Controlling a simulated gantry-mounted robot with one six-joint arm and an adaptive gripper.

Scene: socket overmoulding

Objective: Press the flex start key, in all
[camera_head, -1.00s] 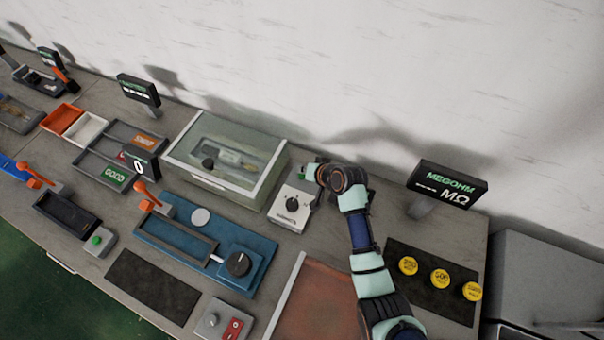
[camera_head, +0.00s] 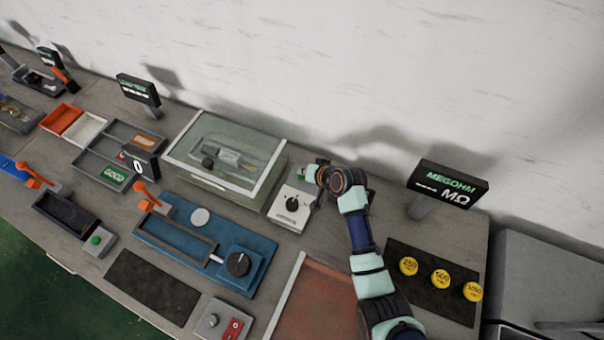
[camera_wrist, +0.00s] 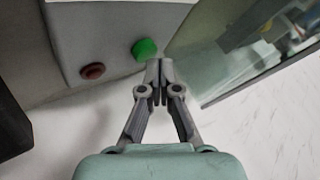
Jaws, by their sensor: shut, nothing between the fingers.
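In the wrist view a green button (camera_wrist: 145,50) and a dark red button (camera_wrist: 92,71) sit on a pale grey box (camera_wrist: 65,40). My gripper (camera_wrist: 153,66) is shut and empty, its fingertips right beside the green button's edge; I cannot tell whether they touch it. In the head view the control box with a black knob (camera_head: 292,204) stands under my wrist (camera_head: 340,178), which hides part of the box's far right end. A second green button (camera_head: 97,240) is on a small grey box at the left. I cannot read which button is marked flex start.
A glass-lidded case (camera_head: 225,155) stands left of the knob box and shows close to my fingers in the wrist view (camera_wrist: 235,60). A megohm display (camera_head: 447,185) stands to the right, with several yellow caps on a dark mat (camera_head: 420,290) in front.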

